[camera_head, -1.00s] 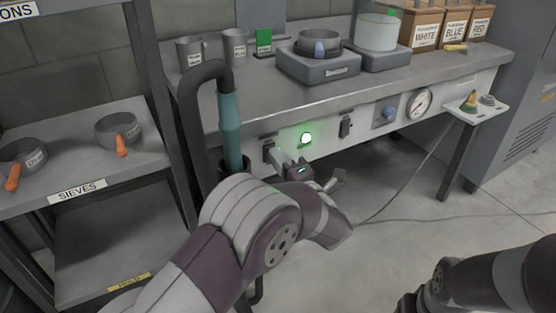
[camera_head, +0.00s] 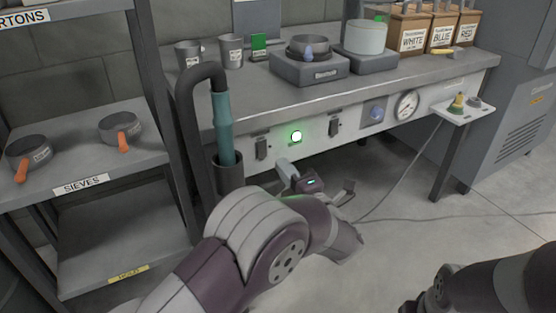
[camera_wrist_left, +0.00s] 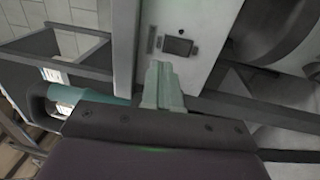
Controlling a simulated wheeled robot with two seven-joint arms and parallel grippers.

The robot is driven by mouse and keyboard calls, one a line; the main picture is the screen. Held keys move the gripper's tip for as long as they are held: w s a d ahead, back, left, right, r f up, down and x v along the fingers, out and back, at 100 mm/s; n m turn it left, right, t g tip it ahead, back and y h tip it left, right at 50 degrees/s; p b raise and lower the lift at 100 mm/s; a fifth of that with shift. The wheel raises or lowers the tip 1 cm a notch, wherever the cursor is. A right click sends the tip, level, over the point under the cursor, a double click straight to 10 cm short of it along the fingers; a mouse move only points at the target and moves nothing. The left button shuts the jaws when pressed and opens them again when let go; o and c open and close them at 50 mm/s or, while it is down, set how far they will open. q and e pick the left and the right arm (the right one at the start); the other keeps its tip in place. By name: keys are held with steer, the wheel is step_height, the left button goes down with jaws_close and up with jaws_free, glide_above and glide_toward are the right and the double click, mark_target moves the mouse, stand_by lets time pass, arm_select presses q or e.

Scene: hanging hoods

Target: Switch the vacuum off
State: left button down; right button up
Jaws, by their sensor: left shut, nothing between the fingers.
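The bench front panel carries a dark left switch (camera_head: 262,149), a lit green lamp (camera_head: 296,136) and a second dark switch (camera_head: 334,127). The small labels are unreadable, so I cannot tell which switch is the vacuum's, or its position. My left gripper (camera_head: 283,164) is shut and empty, just below and right of the left switch, apart from it in the head view. In the left wrist view, my closed fingers (camera_wrist_left: 161,82) point at the panel, with a dark switch (camera_wrist_left: 178,46) just beyond their tips. My right arm shows at lower right; its gripper is out of view.
A black hose with a teal wand (camera_head: 223,128) stands in a holder left of the panel. A blue knob (camera_head: 376,113) and a gauge (camera_head: 406,105) sit further right. A sieve shelf (camera_head: 80,150) stands at left. Open floor lies below the bench.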

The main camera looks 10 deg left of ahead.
arm_select(q)
steer(key=s+d, duration=0.2)
steer(key=s+d+r+p, duration=0.1)
steer(key=s+d, duration=0.1)
steer(key=shift+s, duration=0.2)
